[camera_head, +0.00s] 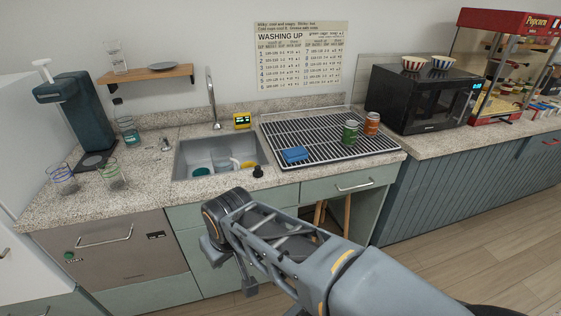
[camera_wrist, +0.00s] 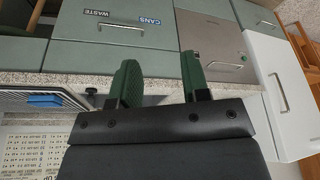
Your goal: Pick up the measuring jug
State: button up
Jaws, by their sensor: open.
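I cannot tell for sure which vessel is the measuring jug. A tall clear vessel (camera_head: 115,57) stands on the wooden wall shelf at the upper left and may be it. Two clear glasses stand on the counter at left, one with a blue rim (camera_head: 62,180) and one with a green rim (camera_head: 112,176). The sink (camera_head: 184,160) holds several pieces, too small to make out. My gripper is open and empty in the wrist view (camera_wrist: 160,65), its green-padded fingers apart before the cabinet fronts. In the head view, my arm reaches in front of the sink cabinets, below counter height.
A drying rack (camera_head: 325,128) holds a blue sponge (camera_head: 294,154), a green jar (camera_head: 350,133) and an orange jar (camera_head: 371,123). A dark machine (camera_head: 78,115) stands at left, a microwave (camera_head: 420,97) at right. A tall faucet (camera_head: 212,98) rises behind the sink. Floor at right is clear.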

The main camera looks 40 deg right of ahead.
aim_at(222, 160)
jog(key=z, duration=0.5)
jog(key=i, duration=1)
jog(key=u, duration=0.05)
